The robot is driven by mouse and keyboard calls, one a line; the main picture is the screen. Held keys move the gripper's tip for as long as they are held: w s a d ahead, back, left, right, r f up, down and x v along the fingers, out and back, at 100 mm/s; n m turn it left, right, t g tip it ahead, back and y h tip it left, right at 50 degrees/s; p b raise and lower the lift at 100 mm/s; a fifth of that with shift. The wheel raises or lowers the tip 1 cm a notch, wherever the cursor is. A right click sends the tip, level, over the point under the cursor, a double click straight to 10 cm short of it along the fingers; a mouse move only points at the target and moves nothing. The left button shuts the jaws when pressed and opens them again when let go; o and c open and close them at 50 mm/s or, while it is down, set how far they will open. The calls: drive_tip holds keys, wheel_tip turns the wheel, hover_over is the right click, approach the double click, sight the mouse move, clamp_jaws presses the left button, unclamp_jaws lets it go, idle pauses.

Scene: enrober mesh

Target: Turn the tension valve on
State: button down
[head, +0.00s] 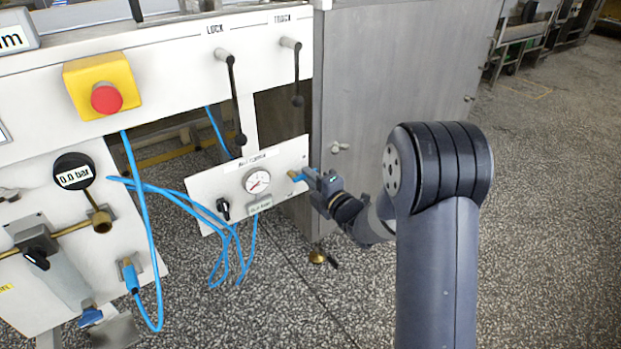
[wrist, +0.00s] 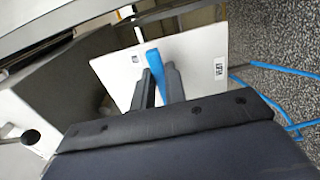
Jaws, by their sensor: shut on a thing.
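The small white tension panel (head: 286,158) carries a round gauge (head: 257,181), a green-lit readout (head: 260,206) too small to read surely, and a black knob (head: 223,209). At its right edge is a brass valve (head: 293,174) with a blue lever (head: 307,173). My gripper (head: 314,176) reaches it from the right and is shut on the lever. In the wrist view the blue lever (wrist: 154,62) stands between the two dark fingers (wrist: 160,78), in front of the white panel (wrist: 192,55). The valve body is hidden there.
Above are the LOCK lever (head: 233,95), the TRACK lever (head: 297,75) and a red emergency button (head: 106,98). Blue hoses (head: 150,250) hang at left and below the panel. A grey steel cabinet (head: 365,60) stands behind my arm. The speckled floor at right is clear.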

drive_tip(key=c, duration=1.4)
unclamp_jaws()
drive_tip(key=shift+c, duration=0.2)
drive_tip(key=p+v, duration=0.2)
drive_tip(key=v, duration=0.8)
drive_tip(key=shift+s+d, duration=0.25)
drive_tip(key=shift+s, duration=0.1)
drive_tip(key=b+x, duration=0.2)
drive_tip(key=x, duration=0.9)
